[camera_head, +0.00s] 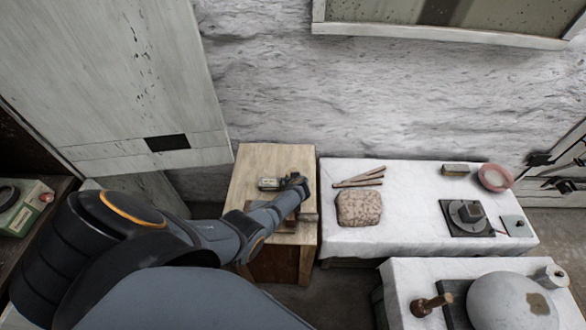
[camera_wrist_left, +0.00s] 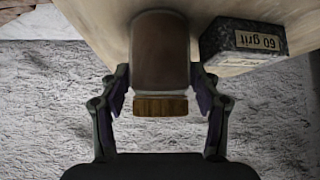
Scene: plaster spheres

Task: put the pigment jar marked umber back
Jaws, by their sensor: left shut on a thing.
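A brown jar (camera_wrist_left: 160,55) with a wooden lid (camera_wrist_left: 160,106) is between the fingers of my left gripper (camera_wrist_left: 161,88), which is shut on it. No marking on the jar can be read in the left wrist view, so I cannot tell whether it says umber. In the head view my left gripper (camera_head: 296,184) is at the small wooden table (camera_head: 270,157), and the jar is not clearly seen there. I cannot tell whether the jar touches the tabletop. My right gripper is not in view.
A dark block marked "60 grit" (camera_wrist_left: 245,43) lies beside the jar; it also shows in the head view (camera_head: 269,184). A white-covered table (camera_head: 410,185) to the right holds a speckled stone (camera_head: 359,208), sticks (camera_head: 360,180) and a pink bowl (camera_head: 495,178). A large sphere (camera_head: 505,302) is in front.

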